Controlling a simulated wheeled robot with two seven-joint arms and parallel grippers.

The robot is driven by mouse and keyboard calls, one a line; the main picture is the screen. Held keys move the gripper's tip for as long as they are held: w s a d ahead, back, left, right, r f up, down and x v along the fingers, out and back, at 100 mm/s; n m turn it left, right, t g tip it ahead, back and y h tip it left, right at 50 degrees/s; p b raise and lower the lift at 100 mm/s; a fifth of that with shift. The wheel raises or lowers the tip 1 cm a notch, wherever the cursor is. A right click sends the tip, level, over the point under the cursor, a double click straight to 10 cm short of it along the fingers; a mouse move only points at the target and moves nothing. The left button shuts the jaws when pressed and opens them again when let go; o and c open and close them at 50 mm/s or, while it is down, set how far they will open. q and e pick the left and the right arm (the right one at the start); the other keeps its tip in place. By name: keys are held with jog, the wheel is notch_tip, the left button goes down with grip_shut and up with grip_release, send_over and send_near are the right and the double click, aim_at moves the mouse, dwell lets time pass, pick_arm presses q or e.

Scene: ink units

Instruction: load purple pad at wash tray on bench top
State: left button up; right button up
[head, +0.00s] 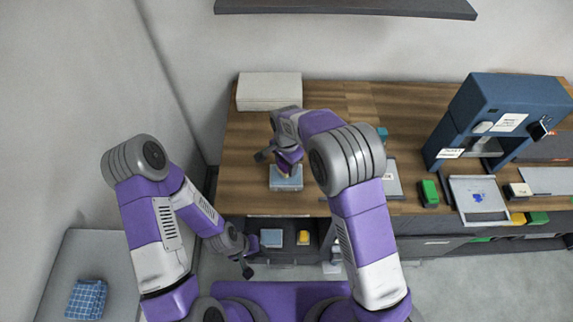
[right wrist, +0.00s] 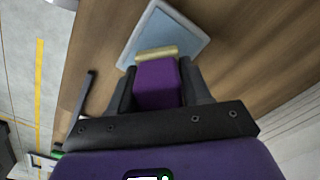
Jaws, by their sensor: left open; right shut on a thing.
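The purple pad (right wrist: 157,86), with a pale yellow strip (right wrist: 157,53) at its far end, is between the fingers of my right gripper (right wrist: 157,78) in the right wrist view. The wash tray (right wrist: 150,22), light blue with a pale rim, lies just beyond the pad. In the head view the tray (head: 286,184) sits on the bench top, under my right gripper (head: 287,168). Whether the pad touches the tray cannot be told. My left gripper (head: 246,268) is open and empty, low in front of the bench.
A pale box (head: 268,92) stands at the back left of the wooden bench (head: 240,150). A blue press (head: 505,110), a green pad (head: 429,193) and a grey plate (head: 395,180) are to the right. An open compartment below holds blue (head: 271,238) and yellow (head: 303,237) items.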

jog(key=shift+r+p, duration=1.45)
jog(key=shift+r, duration=0.75)
